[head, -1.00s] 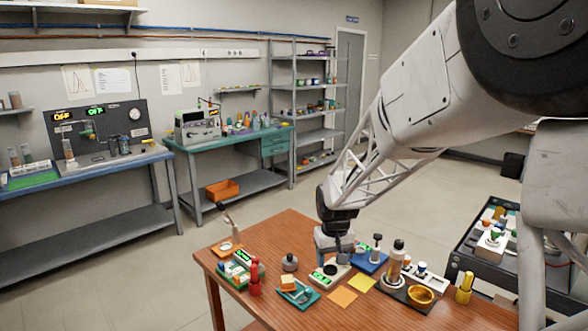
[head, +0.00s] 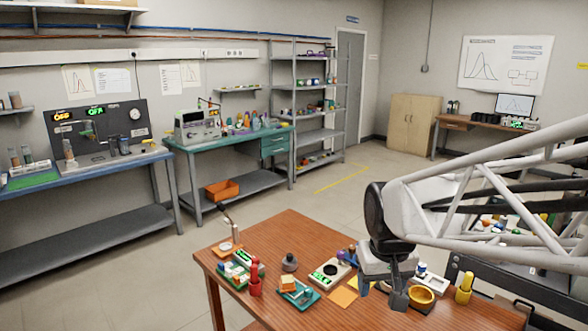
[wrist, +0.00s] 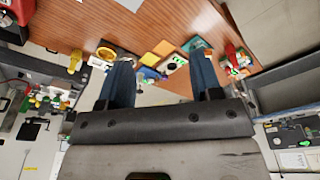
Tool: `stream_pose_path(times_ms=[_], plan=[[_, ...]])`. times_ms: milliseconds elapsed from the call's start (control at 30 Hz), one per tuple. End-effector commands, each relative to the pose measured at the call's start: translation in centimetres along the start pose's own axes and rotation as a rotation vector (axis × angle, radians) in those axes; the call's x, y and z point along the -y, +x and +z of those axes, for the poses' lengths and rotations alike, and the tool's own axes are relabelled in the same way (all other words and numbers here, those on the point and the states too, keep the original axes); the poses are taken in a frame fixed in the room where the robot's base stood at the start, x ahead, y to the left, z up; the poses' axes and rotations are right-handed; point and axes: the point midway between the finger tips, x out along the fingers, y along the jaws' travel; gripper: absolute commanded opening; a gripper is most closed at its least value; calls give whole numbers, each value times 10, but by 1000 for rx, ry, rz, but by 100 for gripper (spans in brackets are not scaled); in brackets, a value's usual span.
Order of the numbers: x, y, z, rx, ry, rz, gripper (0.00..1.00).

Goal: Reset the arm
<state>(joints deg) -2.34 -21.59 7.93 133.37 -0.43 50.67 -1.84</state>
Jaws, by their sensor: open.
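My gripper (head: 382,292) hangs over the right part of the wooden table (head: 290,229) in the head view, its fingers pointing down. In the wrist view its two fingers (wrist: 163,85) stand well apart with nothing held between them. The gripper hides part of the blue tray and the things around it in the head view. My arm reaches in from the right edge of the head view.
A dark cart stands at the right. Workbenches line the back wall, with open floor between.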

Motion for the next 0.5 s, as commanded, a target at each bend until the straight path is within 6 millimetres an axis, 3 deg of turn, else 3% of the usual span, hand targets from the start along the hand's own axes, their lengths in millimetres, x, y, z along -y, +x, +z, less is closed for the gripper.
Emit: stream_pose_path(times_ms=[500], plan=[[-9, -26, 113, -52, 77, 11, 59]])
